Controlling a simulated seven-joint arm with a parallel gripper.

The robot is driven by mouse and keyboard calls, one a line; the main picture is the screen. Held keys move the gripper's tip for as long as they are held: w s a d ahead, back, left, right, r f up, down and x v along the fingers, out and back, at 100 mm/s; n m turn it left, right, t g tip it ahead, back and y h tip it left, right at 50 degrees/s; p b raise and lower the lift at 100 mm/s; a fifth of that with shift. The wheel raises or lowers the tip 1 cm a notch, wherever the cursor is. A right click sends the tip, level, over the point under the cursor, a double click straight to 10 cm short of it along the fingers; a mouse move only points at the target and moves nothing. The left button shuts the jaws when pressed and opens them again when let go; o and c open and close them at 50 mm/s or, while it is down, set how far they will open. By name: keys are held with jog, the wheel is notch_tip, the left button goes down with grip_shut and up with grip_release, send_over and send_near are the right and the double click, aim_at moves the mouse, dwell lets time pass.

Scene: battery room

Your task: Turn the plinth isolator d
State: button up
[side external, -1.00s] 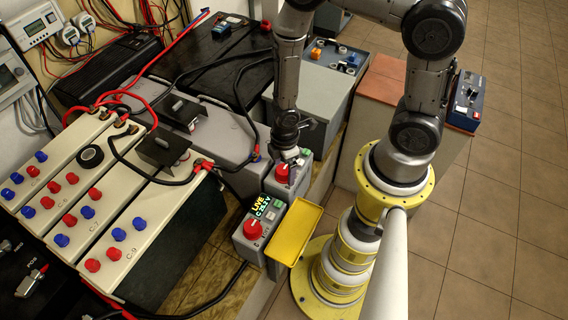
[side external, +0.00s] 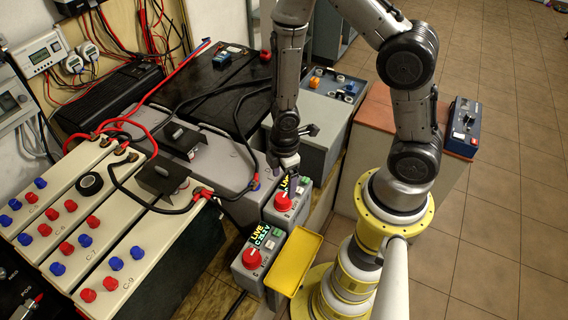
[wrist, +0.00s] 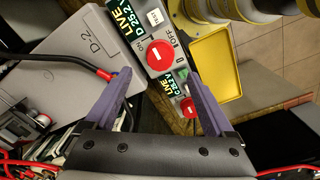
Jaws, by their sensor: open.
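Plinth isolator d (wrist: 131,33) is a grey box with a lit display reading LIVE D 25.2 V. Its round red knob (wrist: 160,54) has a short white mark and sits between ON and OFF labels. The isolator also shows in the side view, with its red knob (side external: 283,201) below my gripper (side external: 288,167). In the wrist view my gripper (wrist: 157,74) is open, its two purple fingers spread either side of the knob's line and the space between them empty. The fingertips appear apart from the knob. The exact gap in height is hard to tell.
Isolator c (side external: 262,243), with a similar red knob and LIVE display, stands just in front, beside a yellow tray (side external: 297,265). A grey battery labelled D2 (wrist: 72,50) with a black cable is close on the left. Cream batteries (side external: 150,236) stand further left.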

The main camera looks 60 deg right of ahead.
notch_tip(320, 180, up, 6)
dwell(0.8)
jog(key=shift+s, duration=0.1)
notch_tip(320, 180, up, 18)
jog(key=w+m+t, duration=0.2)
jog(key=m+t, duration=0.1)
jog(key=t, duration=0.2)
jog(key=s+r+m, duration=0.6)
jog(key=s+m, duration=0.2)
jog(key=s, duration=0.4)
jog(key=shift+d, duration=0.35)
